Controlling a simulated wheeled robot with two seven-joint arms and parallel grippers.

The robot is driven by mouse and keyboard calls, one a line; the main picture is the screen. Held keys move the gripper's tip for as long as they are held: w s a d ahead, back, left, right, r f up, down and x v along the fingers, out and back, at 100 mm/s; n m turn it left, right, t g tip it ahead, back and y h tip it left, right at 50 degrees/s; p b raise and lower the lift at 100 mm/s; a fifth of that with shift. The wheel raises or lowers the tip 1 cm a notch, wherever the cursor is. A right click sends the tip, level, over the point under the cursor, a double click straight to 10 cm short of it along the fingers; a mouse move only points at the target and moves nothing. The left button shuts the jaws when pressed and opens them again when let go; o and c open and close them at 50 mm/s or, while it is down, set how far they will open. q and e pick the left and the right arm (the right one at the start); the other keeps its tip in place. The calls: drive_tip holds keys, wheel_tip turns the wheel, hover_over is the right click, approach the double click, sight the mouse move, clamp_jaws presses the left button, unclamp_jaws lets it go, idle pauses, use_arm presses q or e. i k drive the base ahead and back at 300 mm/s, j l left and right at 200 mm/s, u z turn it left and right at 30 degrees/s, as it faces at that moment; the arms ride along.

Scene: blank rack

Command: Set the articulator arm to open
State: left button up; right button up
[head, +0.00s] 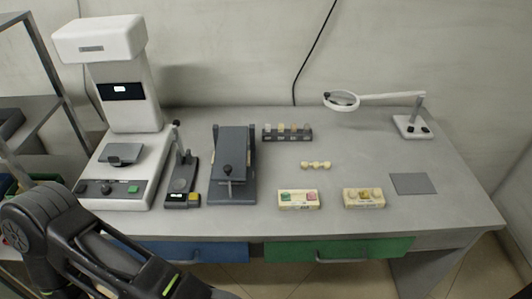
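The articulator (233,150) appears to be the dark grey device standing left of centre on the bench. It has a flat base, two side posts at the back and a broad upper arm that looks lowered over the base. A dark knob on a thin pin (228,172) stands at the front of the upper arm. The gap under the upper arm is hard to make out. My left arm comes in at the lower left, in front of the bench and apart from the articulator. Its gripper is out of the picture. My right arm and gripper do not show.
A white machine (127,70) and a small dark gauge (181,180) stand left of the articulator. A block rack (287,138), two cream trays (298,205) (363,204), a grey pad (412,184) and a magnifier lamp (414,126) are to the right. Blue and green drawers (338,249) are below.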

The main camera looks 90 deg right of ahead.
sight(231, 158)
drive_tip(key=z, duration=2.65)
drive_tip(key=l, duration=0.1)
drive_tip(key=k, duration=0.05)
